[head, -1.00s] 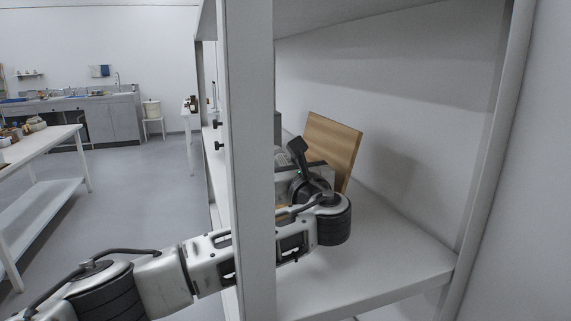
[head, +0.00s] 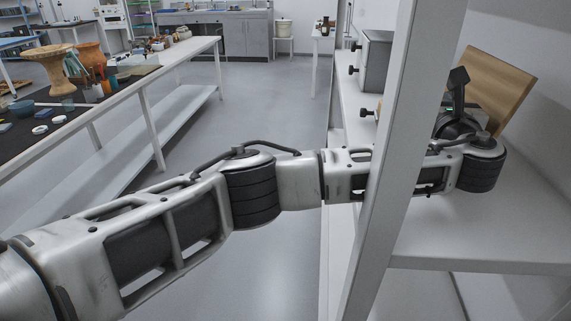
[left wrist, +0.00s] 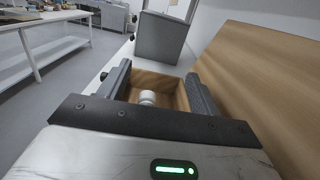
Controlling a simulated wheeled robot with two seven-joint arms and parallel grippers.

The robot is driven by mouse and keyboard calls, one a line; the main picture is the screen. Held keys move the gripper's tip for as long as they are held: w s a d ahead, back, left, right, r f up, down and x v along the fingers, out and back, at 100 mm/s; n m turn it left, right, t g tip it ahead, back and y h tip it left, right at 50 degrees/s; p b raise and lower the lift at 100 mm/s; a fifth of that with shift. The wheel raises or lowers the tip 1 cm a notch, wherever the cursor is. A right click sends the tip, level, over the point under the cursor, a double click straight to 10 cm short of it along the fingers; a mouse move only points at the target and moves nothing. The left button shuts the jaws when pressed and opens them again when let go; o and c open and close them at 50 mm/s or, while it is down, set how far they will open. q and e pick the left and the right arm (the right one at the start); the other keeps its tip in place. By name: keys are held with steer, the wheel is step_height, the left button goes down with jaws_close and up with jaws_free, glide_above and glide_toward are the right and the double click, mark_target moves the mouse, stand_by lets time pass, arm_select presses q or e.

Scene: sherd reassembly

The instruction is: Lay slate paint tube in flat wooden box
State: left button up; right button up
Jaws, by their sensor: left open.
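The flat wooden box (left wrist: 180,98) shows in the left wrist view between and beyond my fingers, with its inner walls partly visible. A small white, rounded piece (left wrist: 147,97) shows at the box between the fingers. I cannot tell whether it is part of the slate paint tube, and no slate-coloured tube is clear. My left gripper (left wrist: 159,72) is open, its two dark fingers spread over the box with nothing clamped. My right gripper is in neither view.
A wooden board (head: 497,86) leans on the shelf (head: 470,235), close beside my left gripper. A grey metal box (head: 376,62) stands farther along. A white shelf post (head: 385,165) crosses before my left arm. A table with pots (head: 185,50) stands left; the floor between is clear.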

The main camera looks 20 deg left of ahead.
arm_select(q)
steer(key=a+n+g+y+p, duration=0.1)
steer(key=a+g+p, duration=0.1)
steer(key=a, duration=0.1)
steer(key=a+f+n+g+y+p, duration=0.1)
steer(key=a+g+p, duration=0.1)
steer(key=a, duration=0.2)
steer(key=a+n+g+y+p, duration=0.1)
steer(key=a+n+g, duration=0.1)
steer(key=a, duration=0.1)
steer(key=shift+s+a+f+y+p, duration=0.2)
steer(key=shift+a+y+p, duration=0.1)
steer(key=shift+p, duration=0.1)
steer(key=s+a+f+n+g+h+p, duration=0.1)
steer(key=s+a+n+g+h, duration=0.1)
steer(key=s+n, duration=0.6)
steer(key=s+a+f+n+g+h+p, duration=0.2)
steer(key=s+n+g, duration=0.4)
steer(key=n, duration=0.4)
steer(key=s+a+f+n+g+h+p, duration=0.2)
steer(key=s+a+n+g+h, duration=0.1)
steer(key=s+n, duration=0.6)
steer(key=shift+s+a+f+g+h, duration=0.35)
steer(key=shift+a+h, duration=0.3)
steer(key=shift+h, duration=0.45)
